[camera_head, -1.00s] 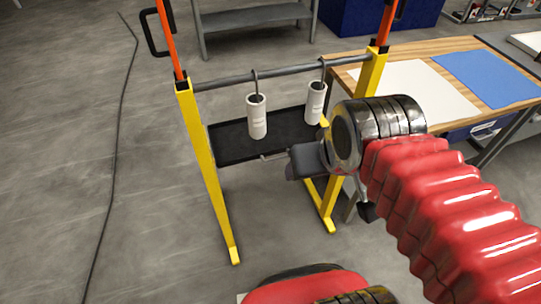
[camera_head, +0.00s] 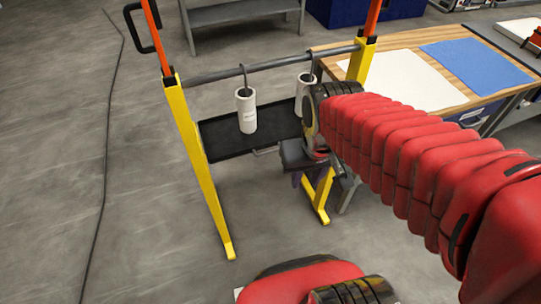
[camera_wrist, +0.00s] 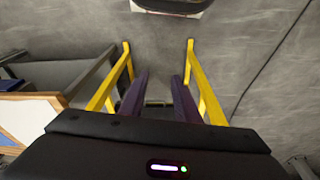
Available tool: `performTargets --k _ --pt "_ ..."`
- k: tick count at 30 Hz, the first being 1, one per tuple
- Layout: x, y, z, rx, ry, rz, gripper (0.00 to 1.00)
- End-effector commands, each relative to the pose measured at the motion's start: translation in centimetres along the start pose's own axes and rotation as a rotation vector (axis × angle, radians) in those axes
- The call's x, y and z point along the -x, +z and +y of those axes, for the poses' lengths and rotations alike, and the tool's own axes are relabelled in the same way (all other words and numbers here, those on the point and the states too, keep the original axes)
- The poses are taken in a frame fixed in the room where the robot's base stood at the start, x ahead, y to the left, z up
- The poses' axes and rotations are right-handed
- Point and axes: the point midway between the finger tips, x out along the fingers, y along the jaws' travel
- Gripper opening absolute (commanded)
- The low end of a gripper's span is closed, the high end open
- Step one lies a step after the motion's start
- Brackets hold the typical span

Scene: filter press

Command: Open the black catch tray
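The black catch tray (camera_head: 222,140) sits between the legs of the yellow press frame, below two hanging white cylinders. A thin grey handle (camera_head: 265,152) shows at its front edge, partly behind my wrist. My gripper (camera_head: 305,182) is in front of the tray's right end, its purple fingers pointing down. In the wrist view the two purple fingers (camera_wrist: 159,92) stand apart with a gap between them, so the gripper is open. A small dark bar shows low between them; I cannot tell what it is. The tray is not clearly visible there.
The yellow frame (camera_head: 197,165) has legs on both sides of the tray, the right one close to my gripper. One white cylinder (camera_head: 246,112) hangs over the tray; the other is partly behind my arm. A wooden-topped bench (camera_head: 470,98) stands right.

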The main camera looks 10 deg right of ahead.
Motion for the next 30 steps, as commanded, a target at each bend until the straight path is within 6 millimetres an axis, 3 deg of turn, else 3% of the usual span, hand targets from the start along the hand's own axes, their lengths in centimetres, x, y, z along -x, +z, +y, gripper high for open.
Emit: performTargets --k 13,30 --pt "-7.7 -1.3 1.6 -0.032 0.022 -0.149 0.29" --pt "-19.2 -3.7 3.7 -0.142 0.047 -0.178 0.29"
